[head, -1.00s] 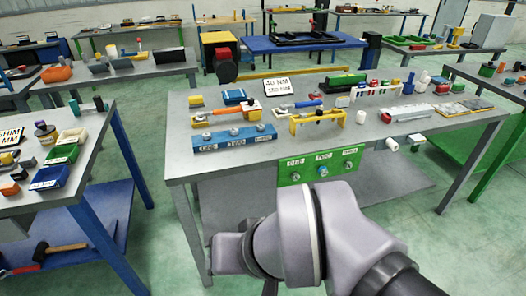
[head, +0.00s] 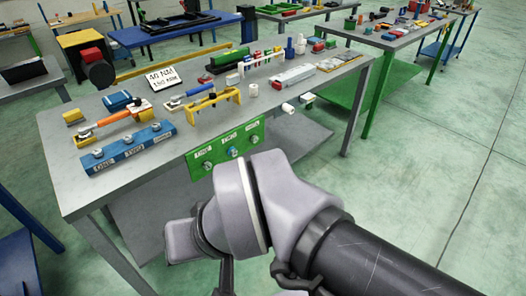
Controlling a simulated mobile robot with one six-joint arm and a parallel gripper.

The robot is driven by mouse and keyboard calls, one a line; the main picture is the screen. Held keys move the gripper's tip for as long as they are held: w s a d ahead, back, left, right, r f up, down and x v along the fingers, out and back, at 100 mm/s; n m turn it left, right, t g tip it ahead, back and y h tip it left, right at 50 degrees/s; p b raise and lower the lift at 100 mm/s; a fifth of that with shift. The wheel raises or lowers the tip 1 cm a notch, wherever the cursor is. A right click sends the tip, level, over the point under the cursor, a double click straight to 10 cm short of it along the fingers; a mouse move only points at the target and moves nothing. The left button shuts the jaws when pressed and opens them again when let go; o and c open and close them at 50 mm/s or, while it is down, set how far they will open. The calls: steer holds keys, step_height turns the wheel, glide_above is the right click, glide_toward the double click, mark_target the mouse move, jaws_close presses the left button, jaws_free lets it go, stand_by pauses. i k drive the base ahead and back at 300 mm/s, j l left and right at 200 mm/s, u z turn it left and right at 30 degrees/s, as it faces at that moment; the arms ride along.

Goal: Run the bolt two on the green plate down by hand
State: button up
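The green plate (head: 219,142) hangs upright on the front edge of the grey workbench. It has three labelled positions, ONE, TWO and THREE, from left to right. Bolt two (head: 232,152) is the middle one and looks bluish. How far it is run down is too small to tell. Bolts one (head: 207,165) and three (head: 254,139) sit on either side. My arm fills the lower middle, its wrist links below and in front of the plate. My gripper's fingertips do not show.
A blue bar (head: 130,150) with several bolts lies left of the plate on the grey workbench (head: 66,158). A yellow bracket (head: 214,105) stands behind the plate. A white cylinder (head: 287,108) sticks out at the front edge. Green floor at right is clear.

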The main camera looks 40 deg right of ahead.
mark_target(232, 151)
steer(key=z, duration=0.9)
